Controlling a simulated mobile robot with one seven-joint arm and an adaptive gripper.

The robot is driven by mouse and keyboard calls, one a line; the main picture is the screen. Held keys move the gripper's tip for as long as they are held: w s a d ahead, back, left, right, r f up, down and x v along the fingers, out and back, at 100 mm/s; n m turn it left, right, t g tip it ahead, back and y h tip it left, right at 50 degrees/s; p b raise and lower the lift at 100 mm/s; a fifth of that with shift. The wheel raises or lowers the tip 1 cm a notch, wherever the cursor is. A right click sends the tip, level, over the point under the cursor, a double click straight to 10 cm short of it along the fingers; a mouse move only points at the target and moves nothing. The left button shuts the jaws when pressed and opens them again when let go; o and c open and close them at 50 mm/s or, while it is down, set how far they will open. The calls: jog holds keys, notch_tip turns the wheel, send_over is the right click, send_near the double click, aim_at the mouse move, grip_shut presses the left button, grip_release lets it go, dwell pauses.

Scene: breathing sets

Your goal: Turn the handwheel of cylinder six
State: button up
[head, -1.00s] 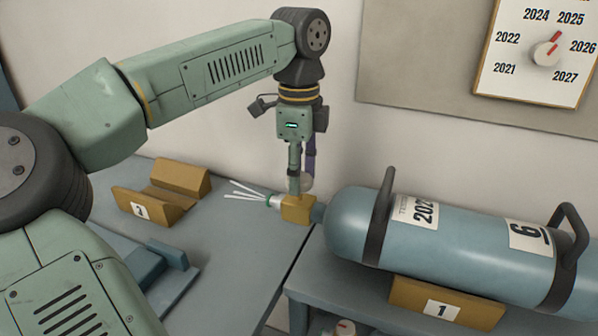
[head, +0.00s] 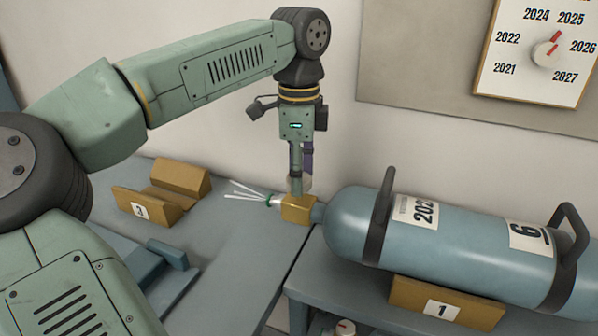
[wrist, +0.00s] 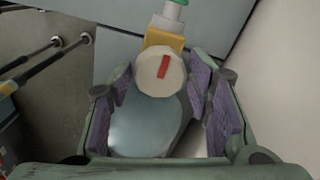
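Cylinder six (head: 465,250) is a blue-grey cylinder lying on its side, with a "6" label and two dark handles. Its brass valve (head: 297,209) is at the left end. The handwheel (wrist: 160,75) is a round cream knob with a red mark on top of the valve. My gripper (head: 302,182) points straight down at the handwheel. In the wrist view its purple-padded fingers stand on either side of the handwheel, with a gap visible on each side. White streaks (head: 248,192) fan out from the green-ringed outlet to the left.
A yellow cradle marked 1 (head: 405,294) supports the cylinder on a grey bench. An empty cradle marked 3 (head: 180,183) stands at left. A year dial board (head: 513,75) hangs on the wall. A round knob (head: 344,328) shows below the bench.

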jog(key=shift+o, duration=1.3)
notch_tip(320, 180, up, 8)
jog(key=shift+f, duration=0.25)
jog(key=shift+s+f, duration=0.1)
